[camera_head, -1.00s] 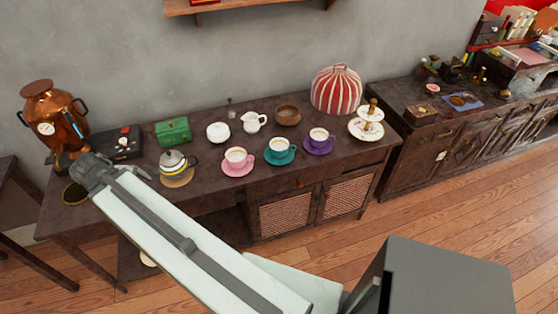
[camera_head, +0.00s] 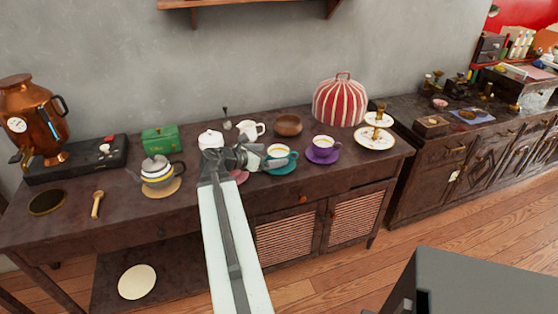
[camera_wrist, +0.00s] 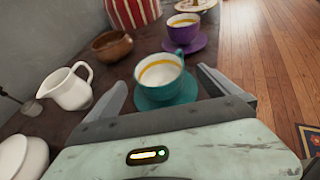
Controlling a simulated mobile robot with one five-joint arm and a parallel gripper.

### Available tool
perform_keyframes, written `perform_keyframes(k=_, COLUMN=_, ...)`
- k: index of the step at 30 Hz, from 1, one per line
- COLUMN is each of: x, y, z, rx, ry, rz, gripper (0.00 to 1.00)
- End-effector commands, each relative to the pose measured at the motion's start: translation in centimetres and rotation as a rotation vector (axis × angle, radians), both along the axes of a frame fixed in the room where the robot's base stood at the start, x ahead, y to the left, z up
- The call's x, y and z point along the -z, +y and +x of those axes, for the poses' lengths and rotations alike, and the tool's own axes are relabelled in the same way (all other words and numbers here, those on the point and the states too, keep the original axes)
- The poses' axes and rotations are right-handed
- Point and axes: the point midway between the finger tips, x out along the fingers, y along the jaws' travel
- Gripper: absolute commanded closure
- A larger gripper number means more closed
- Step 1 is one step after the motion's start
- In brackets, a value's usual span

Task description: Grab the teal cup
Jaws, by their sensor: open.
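The teal cup (camera_head: 279,153) stands upright on its teal saucer (camera_head: 284,169) near the middle of the dark wooden cabinet top. In the wrist view the teal cup (camera_wrist: 158,77) is ahead, between and beyond my two fingertips. The teal saucer (camera_wrist: 172,98) lies under it. My gripper (camera_head: 256,157) is open and empty, just left of the cup in the head view. The wrist view shows the fingers of my gripper (camera_wrist: 168,85) spread on either side. The pink saucer (camera_head: 240,177) is mostly hidden behind my arm.
A purple cup (camera_head: 323,144) on a saucer stands close to the right. A white pitcher (camera_head: 249,129) and wooden bowl (camera_head: 288,125) are behind. A white sugar bowl (camera_head: 210,139) and striped teapot (camera_head: 157,170) are left. A red-striped cozy (camera_head: 340,100) stands at the back.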

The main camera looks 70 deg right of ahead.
Motion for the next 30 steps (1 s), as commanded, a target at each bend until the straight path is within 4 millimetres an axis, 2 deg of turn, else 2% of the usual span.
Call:
perform_keyframes(k=4, x=0.4, y=-1.2, z=-0.4, rx=0.001, ry=0.000, rz=0.000, gripper=0.00)
perform_keyframes(k=10, x=1.7, y=-4.2, z=-1.8, rx=0.002, ry=-0.002, rz=0.000, gripper=0.00)
perform_keyframes(k=17, x=1.5, y=-4.4, z=-2.0, rx=-0.001, ry=-0.002, rz=0.000, gripper=0.00)
perform_keyframes(k=20, x=1.5, y=-4.4, z=-2.0, rx=-0.001, ry=-0.002, rz=0.000, gripper=0.25)
perform_keyframes(k=24, x=1.5, y=-4.4, z=-2.0, rx=0.000, ry=-0.002, rz=0.000, gripper=0.64)
perform_keyframes(k=25, x=1.5, y=-4.4, z=-2.0, rx=-0.001, ry=-0.002, rz=0.000, gripper=0.67)
perform_keyframes(k=30, x=1.5, y=-4.4, z=-2.0, rx=-0.001, ry=-0.002, rz=0.000, gripper=0.68)
